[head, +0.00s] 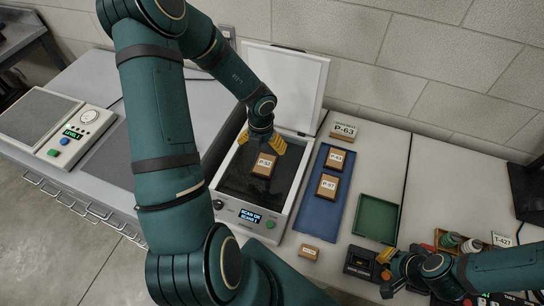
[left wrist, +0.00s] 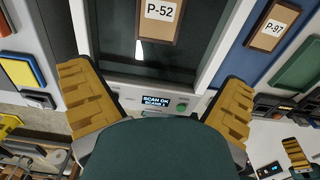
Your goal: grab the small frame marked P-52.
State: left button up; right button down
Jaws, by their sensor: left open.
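The small frame marked P-52 (left wrist: 160,20) has a brown wooden edge and a white label. It lies on the dark glass of the scanner (head: 228,208), where the head view also shows it (head: 262,167). My left gripper (head: 262,142) is over the glass, close to the frame, with its yellow fingers apart. In the left wrist view the fingers (left wrist: 158,100) are wide open with nothing between them, and the frame is beyond them at the top edge. My right gripper (head: 389,268) is at the lower right, away from the frame; its opening is unclear.
The scanner's white lid (head: 285,85) stands open behind the glass. To the right, a blue tray (head: 316,214) holds two similar frames, one marked P-97 (head: 328,186). A green tray (head: 376,218) looks empty.

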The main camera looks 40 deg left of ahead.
pick_arm(q)
jog(key=b, duration=0.2)
send_over(262, 170)
jog(key=f, duration=0.7)
jog(key=shift+d+f, duration=0.2)
pick_arm(e)
jog(key=f, duration=0.2)
jog(key=shift+s+a+f, duration=0.1)
jog(key=shift+s+f, duration=0.1)
jog(key=shift+f, duration=0.15)
pick_arm(q)
jog(key=shift+a+f+b, duration=0.2)
jog(key=shift+f+b, duration=0.9)
jog(key=shift+f, duration=1.95)
pick_arm(e)
jog(key=shift+w+f, duration=0.1)
jog(key=shift+f, duration=1)
pick_arm(q)
jog(key=c, duration=1.1)
pick_arm(e)
jog(key=shift+r, duration=0.1)
